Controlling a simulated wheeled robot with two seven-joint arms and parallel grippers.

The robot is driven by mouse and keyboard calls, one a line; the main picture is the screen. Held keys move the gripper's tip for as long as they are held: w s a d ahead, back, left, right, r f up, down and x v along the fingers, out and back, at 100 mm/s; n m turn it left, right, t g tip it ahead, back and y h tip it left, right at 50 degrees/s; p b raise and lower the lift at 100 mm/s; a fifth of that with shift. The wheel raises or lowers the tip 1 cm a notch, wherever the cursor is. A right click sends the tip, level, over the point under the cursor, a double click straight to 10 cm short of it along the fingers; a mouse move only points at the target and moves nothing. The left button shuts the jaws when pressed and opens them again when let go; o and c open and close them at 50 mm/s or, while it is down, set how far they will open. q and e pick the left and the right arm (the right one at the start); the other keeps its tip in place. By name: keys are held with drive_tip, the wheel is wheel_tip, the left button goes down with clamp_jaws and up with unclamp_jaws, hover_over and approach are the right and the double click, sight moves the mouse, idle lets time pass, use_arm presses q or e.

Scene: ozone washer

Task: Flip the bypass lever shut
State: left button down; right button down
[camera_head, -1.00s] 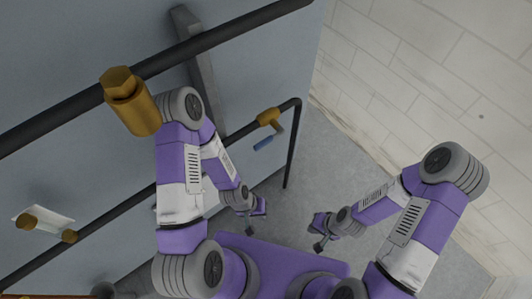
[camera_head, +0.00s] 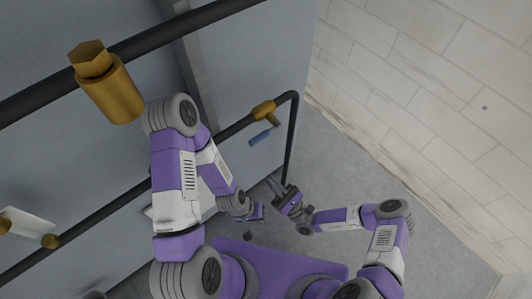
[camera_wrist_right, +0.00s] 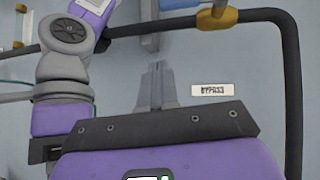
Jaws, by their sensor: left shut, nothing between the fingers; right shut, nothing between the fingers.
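The bypass lever has a blue handle (camera_head: 260,138) beside a brass valve body (camera_head: 264,110) on the black pipe. The handle lies roughly along the pipe. In the right wrist view, part of the blue handle (camera_wrist_right: 178,4) is cut off by the top edge, left of the brass valve (camera_wrist_right: 217,17). My right gripper (camera_head: 276,186) is shut and empty, below and apart from the handle in the head view. Its closed fingers (camera_wrist_right: 157,70) show in the wrist view, left of a white BYPASS label (camera_wrist_right: 212,90). My left gripper (camera_head: 249,233) is shut and empty, lower down.
A black pipe (camera_head: 291,140) bends down right of the valve, along the grey-blue panel. A larger brass fitting (camera_head: 110,88) sits on the upper pipe (camera_head: 215,32), close to my left arm. Open floor (camera_head: 340,150) lies right of the pipe.

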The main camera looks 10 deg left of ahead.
drive_tip(key=m+t+h, duration=0.1)
drive_tip(key=t, duration=0.1)
drive_tip(key=d+m+t, duration=0.1)
drive_tip(key=m, duration=0.1)
drive_tip(key=m+t+h, duration=0.1)
drive_tip(key=t, duration=0.1)
drive_tip(key=shift+w+d+f+m+t+h, duration=0.25)
drive_tip(key=shift+w+f+m+t+h, duration=0.05)
drive_tip(key=b, duration=0.2)
approach(265, 133)
drive_tip(key=a, duration=0.1)
drive_tip(key=w+a+r, duration=0.1)
drive_tip(key=a, duration=0.1)
drive_tip(key=a+r, duration=0.1)
drive_tip(key=a, duration=0.1)
drive_tip(key=shift+w, duration=0.25)
